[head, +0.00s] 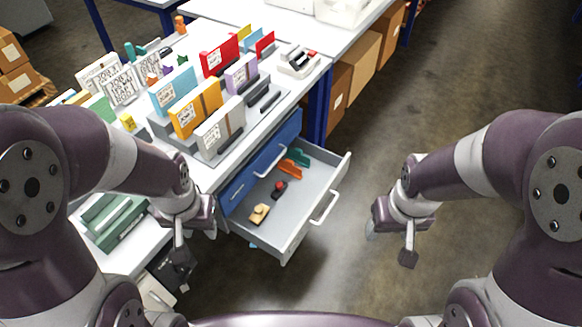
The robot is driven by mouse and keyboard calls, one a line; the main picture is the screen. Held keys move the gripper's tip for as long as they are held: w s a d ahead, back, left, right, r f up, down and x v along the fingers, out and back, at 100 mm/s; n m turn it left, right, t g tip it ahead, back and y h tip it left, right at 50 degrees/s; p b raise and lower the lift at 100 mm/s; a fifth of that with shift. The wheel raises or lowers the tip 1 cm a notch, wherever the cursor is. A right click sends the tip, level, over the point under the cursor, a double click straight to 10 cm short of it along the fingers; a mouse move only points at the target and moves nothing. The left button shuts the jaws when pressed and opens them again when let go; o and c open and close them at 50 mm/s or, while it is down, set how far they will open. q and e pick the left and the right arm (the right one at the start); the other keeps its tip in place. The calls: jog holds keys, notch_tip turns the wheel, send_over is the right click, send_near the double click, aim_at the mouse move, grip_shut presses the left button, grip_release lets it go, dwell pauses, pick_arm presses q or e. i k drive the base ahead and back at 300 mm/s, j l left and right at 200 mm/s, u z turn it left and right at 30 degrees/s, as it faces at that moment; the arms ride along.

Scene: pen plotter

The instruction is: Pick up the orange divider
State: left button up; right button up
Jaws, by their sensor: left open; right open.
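The orange divider (289,167) appears to be the small orange piece lying in the open drawer (325,178), near its back end. A teal piece (299,157) of similar shape lies right behind it. My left gripper (195,236) is open and empty, at the left of the drawer front and apart from the divider. My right gripper (390,245) is open and empty over the floor, right of the drawer. Neither gripper touches anything.
The drawer also holds a red-and-black item (279,189) and a tan stamp-like item (259,214). The desk (213,178) above it carries several coloured boxes and a grey rack. A small orange object (180,25) stands at the far back. Floor right of the drawer is clear.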

aim_at(287, 166)
jog(key=i+l+z, duration=0.1)
jog(key=i+l, duration=0.15)
jog(key=i, duration=0.25)
jog(key=i+l+z, duration=0.1)
jog(key=i, duration=0.4)
jog(key=i+l+z, duration=0.1)
jog(key=i, duration=0.45)
jog(key=l, duration=0.1)
